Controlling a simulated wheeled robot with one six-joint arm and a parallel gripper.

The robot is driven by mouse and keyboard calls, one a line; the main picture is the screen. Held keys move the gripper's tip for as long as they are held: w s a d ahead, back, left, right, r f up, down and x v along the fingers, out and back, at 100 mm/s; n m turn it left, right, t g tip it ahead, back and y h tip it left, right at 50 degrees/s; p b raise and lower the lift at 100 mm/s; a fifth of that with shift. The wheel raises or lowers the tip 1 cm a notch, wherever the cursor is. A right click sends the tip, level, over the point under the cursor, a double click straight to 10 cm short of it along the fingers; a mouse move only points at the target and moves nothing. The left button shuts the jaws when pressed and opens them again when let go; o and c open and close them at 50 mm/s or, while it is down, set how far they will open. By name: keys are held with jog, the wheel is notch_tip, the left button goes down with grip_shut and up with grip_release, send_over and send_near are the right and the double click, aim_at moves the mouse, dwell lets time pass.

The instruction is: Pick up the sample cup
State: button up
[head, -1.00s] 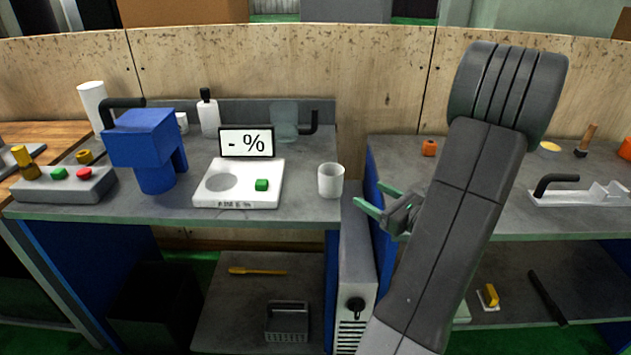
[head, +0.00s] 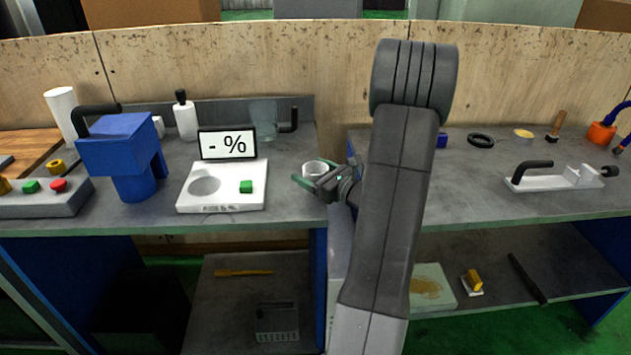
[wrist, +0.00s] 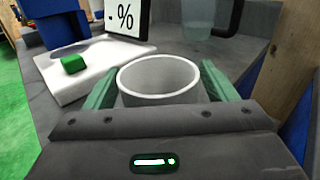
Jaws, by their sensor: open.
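The sample cup is a white, open-topped cup (head: 314,168) at the right end of the left bench, beside the white measuring device. My gripper (head: 306,181) is at the cup in the head view and hides its lower part. In the wrist view the cup (wrist: 160,78) stands upright and looks empty, between the two green fingers of my gripper (wrist: 158,88). The fingers are open, one on each side of the cup. I cannot tell whether either finger touches it.
The white device (head: 222,186) with a "- %" display (head: 228,143) and green button stands left of the cup. A translucent container (head: 264,120) with a dark handle (head: 294,120) stands behind. A blue machine (head: 125,150) is farther left. A gap separates the two benches.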

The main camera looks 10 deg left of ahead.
jog(key=shift+w+a, duration=0.2)
jog(key=shift+a, duration=0.15)
jog(key=c, duration=1.1)
jog(key=shift+o, duration=0.2)
jog(key=shift+r, duration=0.1)
